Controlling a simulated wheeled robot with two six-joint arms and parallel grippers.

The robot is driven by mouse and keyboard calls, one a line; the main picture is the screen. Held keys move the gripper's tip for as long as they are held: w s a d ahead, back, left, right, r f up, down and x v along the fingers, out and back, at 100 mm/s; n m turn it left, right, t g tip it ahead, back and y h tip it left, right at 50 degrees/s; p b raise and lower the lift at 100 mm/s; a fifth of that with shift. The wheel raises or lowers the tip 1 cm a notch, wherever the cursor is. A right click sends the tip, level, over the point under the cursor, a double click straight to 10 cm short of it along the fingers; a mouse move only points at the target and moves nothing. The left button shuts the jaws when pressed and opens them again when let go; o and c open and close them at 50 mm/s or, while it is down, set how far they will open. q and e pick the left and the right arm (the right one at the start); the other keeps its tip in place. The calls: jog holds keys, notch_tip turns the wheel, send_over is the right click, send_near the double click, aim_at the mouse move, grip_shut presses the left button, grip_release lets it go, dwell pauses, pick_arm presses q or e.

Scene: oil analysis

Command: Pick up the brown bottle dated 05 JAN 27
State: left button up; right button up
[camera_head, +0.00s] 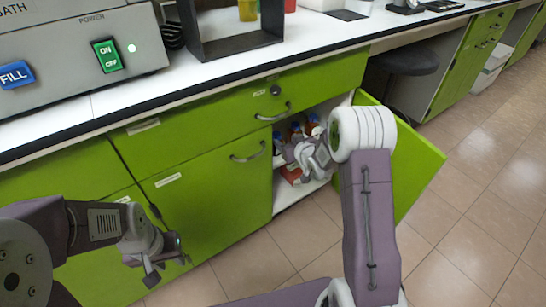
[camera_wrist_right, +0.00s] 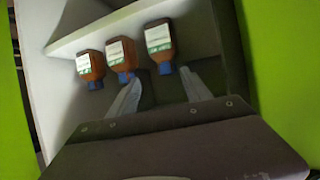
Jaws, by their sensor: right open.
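Three brown bottles with blue caps and white-and-green labels stand in a row inside the open cabinet. In the right wrist view, which looks upside down, they are the left bottle (camera_wrist_right: 90,66), the middle bottle (camera_wrist_right: 121,55) and the right bottle (camera_wrist_right: 159,40). The label dates are too small to read. In the head view the bottles (camera_head: 297,128) are partly hidden by my right gripper (camera_head: 308,158). That gripper is open and empty; its fingers (camera_wrist_right: 160,93) point toward the bottles. My left gripper (camera_head: 168,268) hangs in front of the closed cabinet, seemingly open and empty.
The open green door (camera_head: 420,165) stands right of my right arm. The cabinet shelf (camera_wrist_right: 75,43) and side walls are close around the right gripper. A drawer (camera_head: 225,115) is shut above the opening. The counter holds a device with a green switch (camera_head: 107,56) and a dark rack (camera_head: 235,44).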

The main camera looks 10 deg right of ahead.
aim_at(278, 137)
jog(key=shift+w+a+f, duration=0.3)
jog(key=shift+w+a, duration=0.3)
jog(key=shift+w, duration=0.1)
jog(key=shift+a+r+t+y, duration=0.1)
jog(key=shift+r+t+y, duration=0.05)
jog(key=shift+t+y, duration=0.2)
jog(key=b+x, duration=0.2)
jog(key=x, duration=0.1)
jog(key=shift+w+f, duration=0.1)
jog(key=shift+f, duration=0.25)
jog(key=shift+w, duration=0.3)
jog(key=b+x, duration=0.3)
jog(key=x, duration=0.1)
jog(key=shift+f+b, duration=0.1)
jog(key=shift+b, duration=0.25)
jog(key=shift+w+a, duration=0.1)
jog(key=shift+w, duration=0.35)
pick_arm(q)
notch_tip(278, 137, down, 7)
pick_arm(e)
grip_shut()
